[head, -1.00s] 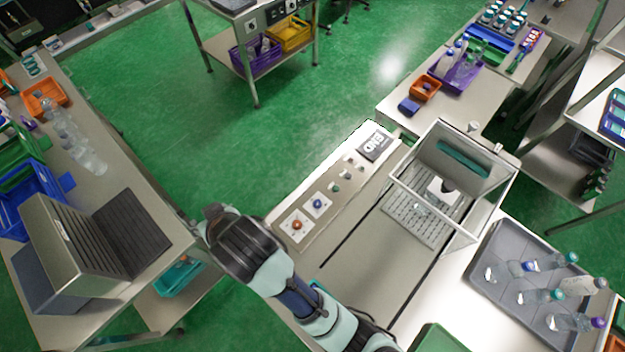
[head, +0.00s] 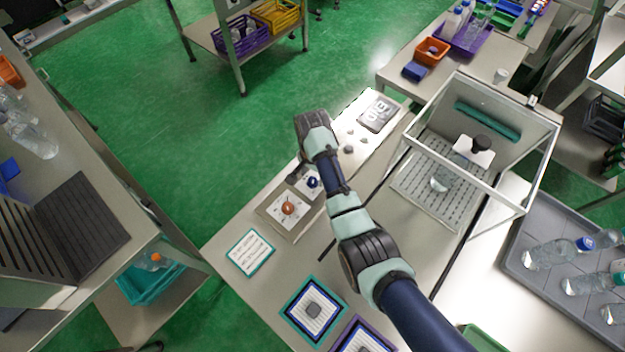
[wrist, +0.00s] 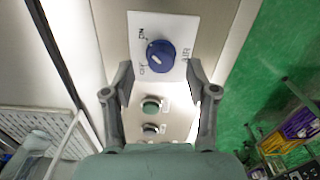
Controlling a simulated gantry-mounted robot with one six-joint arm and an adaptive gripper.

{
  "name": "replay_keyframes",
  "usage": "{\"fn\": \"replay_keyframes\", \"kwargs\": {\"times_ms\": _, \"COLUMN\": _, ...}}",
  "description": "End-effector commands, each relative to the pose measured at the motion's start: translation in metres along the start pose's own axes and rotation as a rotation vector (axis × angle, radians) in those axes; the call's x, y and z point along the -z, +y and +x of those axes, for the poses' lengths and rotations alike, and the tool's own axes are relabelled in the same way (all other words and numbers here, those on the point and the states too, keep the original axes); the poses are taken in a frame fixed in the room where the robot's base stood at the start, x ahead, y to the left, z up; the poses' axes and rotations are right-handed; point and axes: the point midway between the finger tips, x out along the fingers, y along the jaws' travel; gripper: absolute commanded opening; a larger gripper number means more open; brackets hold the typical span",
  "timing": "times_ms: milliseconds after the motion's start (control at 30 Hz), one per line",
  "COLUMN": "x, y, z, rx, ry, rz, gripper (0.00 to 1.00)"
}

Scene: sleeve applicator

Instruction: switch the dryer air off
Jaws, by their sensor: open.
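A blue rotary knob (wrist: 160,57) sits on a white plate with small markings on its left and right in the wrist view. A pale mark shows on its left side; I cannot tell exactly which marking it points to. In the head view the blue knob (head: 312,182) is on the control panel, beside my gripper. My gripper (wrist: 159,76) is open, its two fingers spread to either side of the near edge of the knob, with nothing held. In the head view my gripper (head: 297,172) is over the panel and my arm partly covers it.
An orange-red knob (head: 288,208) is nearer on the same panel. A green button (wrist: 151,104) and another button (wrist: 150,129) lie below the knob. A display (head: 378,114) is at the panel's far end. A clear-walled chamber (head: 540,140) stands to the right.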

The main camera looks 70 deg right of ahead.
Motion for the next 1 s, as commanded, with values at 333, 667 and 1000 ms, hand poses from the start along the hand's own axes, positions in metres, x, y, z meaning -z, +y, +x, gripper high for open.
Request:
{"fn": "replay_keyframes", "kwargs": {"times_ms": 333, "x": 0.000, "y": -0.001, "z": 0.028, "rx": 0.001, "ry": 0.001, "rz": -0.002, "gripper": 0.57}}
{"fn": "replay_keyframes", "kwargs": {"times_ms": 667, "x": 0.000, "y": -0.001, "z": 0.027, "rx": 0.002, "ry": 0.001, "rz": -0.002, "gripper": 0.24}}
{"fn": "replay_keyframes", "kwargs": {"times_ms": 1000, "x": 0.000, "y": 0.000, "z": 0.027, "rx": 0.001, "ry": 0.001, "rz": -0.010, "gripper": 0.00}}
